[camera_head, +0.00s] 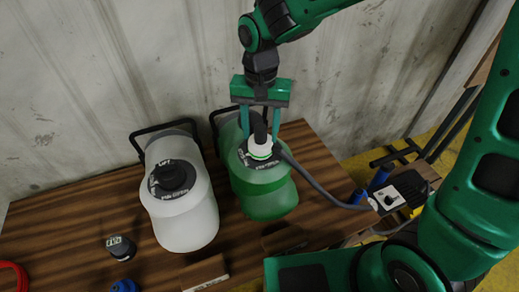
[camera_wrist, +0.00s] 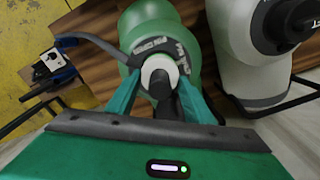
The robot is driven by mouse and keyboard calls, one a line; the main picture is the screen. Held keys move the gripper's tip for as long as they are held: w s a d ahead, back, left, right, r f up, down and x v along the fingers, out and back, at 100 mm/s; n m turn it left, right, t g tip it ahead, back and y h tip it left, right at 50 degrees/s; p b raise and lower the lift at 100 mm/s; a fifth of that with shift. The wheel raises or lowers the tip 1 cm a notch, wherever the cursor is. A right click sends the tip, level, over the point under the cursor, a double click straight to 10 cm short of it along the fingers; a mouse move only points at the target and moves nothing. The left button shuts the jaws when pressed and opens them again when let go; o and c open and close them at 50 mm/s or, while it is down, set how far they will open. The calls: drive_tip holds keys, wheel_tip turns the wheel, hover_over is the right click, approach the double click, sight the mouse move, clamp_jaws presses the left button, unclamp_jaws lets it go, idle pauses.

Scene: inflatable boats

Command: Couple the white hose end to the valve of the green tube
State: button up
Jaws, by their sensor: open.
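The green tube (camera_head: 268,200) stands upright on the wooden table, and its rounded body also shows in the wrist view (camera_wrist: 150,25). The white hose end (camera_head: 260,150) is at the valve on its top, inside a dark lettered collar. It also shows in the wrist view (camera_wrist: 158,68). The valve is mostly hidden under it, so I cannot tell whether it is locked on. My gripper (camera_head: 260,138) points down with its two green fingers apart, one on each side of the white hose end. In the wrist view my gripper (camera_wrist: 158,82) straddles it too.
A grey hose (camera_head: 318,183) runs right to a small pump box (camera_head: 388,197). A white tube (camera_head: 182,210) with a black cap stands close on the left. A black cap (camera_head: 120,247), a blue item (camera_head: 124,285) and a wooden block (camera_head: 205,273) lie near the front. A corrugated wall (camera_head: 90,80) is behind.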

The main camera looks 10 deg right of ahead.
wheel_tip(320, 180, up, 11)
drive_tip(key=shift+f, duration=0.2)
idle(0.6)
